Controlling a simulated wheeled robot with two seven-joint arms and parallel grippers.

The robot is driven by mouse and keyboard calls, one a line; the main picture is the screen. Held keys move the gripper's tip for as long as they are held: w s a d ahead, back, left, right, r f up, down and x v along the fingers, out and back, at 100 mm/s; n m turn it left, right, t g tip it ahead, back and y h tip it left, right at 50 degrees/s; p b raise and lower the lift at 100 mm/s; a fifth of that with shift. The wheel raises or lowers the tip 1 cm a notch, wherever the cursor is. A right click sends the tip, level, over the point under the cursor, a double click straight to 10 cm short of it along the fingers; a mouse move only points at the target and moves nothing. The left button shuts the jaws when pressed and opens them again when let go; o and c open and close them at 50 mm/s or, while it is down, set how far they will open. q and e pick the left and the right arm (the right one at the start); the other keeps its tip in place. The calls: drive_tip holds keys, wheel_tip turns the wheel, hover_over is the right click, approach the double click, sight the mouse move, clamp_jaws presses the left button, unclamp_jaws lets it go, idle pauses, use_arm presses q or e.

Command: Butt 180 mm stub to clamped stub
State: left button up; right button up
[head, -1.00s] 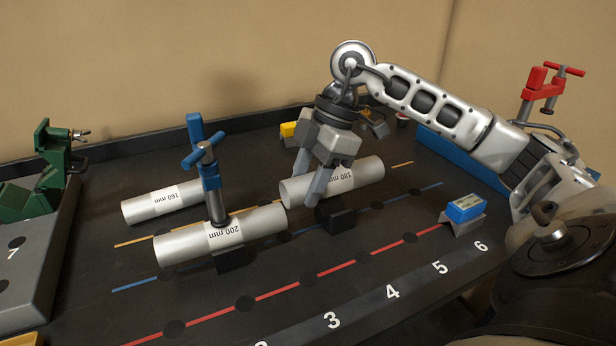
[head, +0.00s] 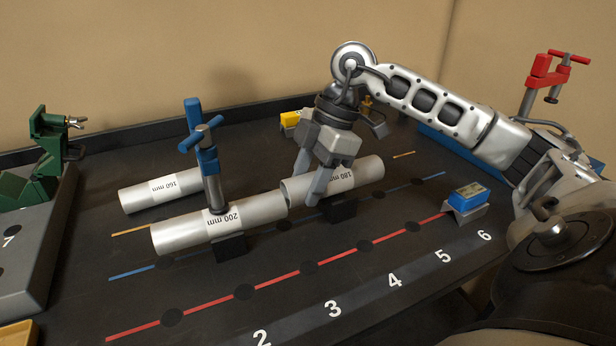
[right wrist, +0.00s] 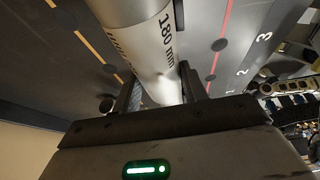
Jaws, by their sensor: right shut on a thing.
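The silver 180 mm stub (head: 362,174) is held in my right gripper (head: 311,184), whose fingers straddle it near its left end. In the right wrist view the stub (right wrist: 145,35) runs between the two fingers (right wrist: 163,92). A dark support block (head: 338,211) shows under it; whether the stub rests on it I cannot tell. The 200 mm stub (head: 185,233) lies on another block (head: 230,247), pressed from above by a blue clamp (head: 207,160). The facing ends are very close and roughly in line; contact is unclear. My left gripper is out of view.
A 160 mm stub (head: 150,195) lies behind the clamped one. A green clamp (head: 45,150) stands at left, a red clamp (head: 545,75) at back right. A blue boxed device (head: 468,195) sits on a grey stand at right. The front bench along the red line is clear.

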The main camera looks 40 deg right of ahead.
drive_tip(key=shift+f, duration=0.3)
drive_tip(key=shift+f+b, duration=0.3)
drive_tip(key=shift+f, duration=0.15)
drive_tip(key=shift+w+a+p, duration=0.1)
drive_tip(key=shift+a+p, duration=0.25)
drive_tip(key=shift+p, duration=0.15)
idle(1.1)
drive_tip(key=o, duration=1.3)
drive_tip(key=shift+a, duration=0.1)
drive_tip(key=shift+o, duration=0.2)
